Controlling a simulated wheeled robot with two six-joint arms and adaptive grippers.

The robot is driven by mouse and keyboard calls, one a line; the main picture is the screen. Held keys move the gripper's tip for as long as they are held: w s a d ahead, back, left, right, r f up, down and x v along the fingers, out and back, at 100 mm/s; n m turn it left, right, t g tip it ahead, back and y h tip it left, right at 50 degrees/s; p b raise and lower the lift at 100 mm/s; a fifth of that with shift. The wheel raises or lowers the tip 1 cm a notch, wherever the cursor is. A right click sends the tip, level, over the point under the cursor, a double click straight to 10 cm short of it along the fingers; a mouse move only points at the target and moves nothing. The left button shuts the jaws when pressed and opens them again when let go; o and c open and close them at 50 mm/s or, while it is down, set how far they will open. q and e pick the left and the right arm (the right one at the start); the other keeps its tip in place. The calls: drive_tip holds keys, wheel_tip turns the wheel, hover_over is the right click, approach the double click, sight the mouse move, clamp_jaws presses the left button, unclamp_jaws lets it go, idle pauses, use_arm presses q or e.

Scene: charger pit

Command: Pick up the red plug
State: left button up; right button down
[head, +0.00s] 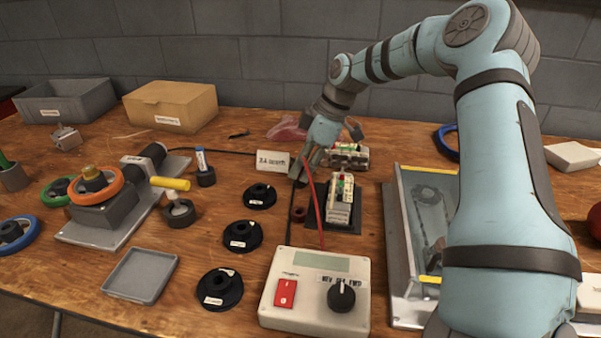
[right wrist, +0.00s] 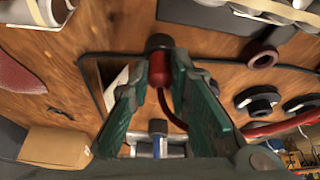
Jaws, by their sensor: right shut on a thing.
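The red plug (right wrist: 160,70), with a dark end, sits between the green fingers of my right gripper (right wrist: 157,82) in the right wrist view. The fingers are shut on it. In the head view my right gripper (head: 304,168) is above the table, left of the terminal block (head: 341,200), and largely hides the plug. A red lead (head: 315,202) runs from the gripper down to the white control box (head: 315,290). Whether the plug touches the table is unclear. My left gripper is in neither view.
A small sign (head: 273,161) stands behind the gripper. Several black discs (head: 243,235) lie left of it, and a dark red ring (head: 298,214) lies below. A clear-covered tray (head: 402,265) is at right. A grey tray (head: 142,276) is at front left.

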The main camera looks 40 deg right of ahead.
drive_tip(key=shift+r, duration=0.1)
wheel_tip(320, 180, up, 10)
drive_tip(key=p, duration=0.4)
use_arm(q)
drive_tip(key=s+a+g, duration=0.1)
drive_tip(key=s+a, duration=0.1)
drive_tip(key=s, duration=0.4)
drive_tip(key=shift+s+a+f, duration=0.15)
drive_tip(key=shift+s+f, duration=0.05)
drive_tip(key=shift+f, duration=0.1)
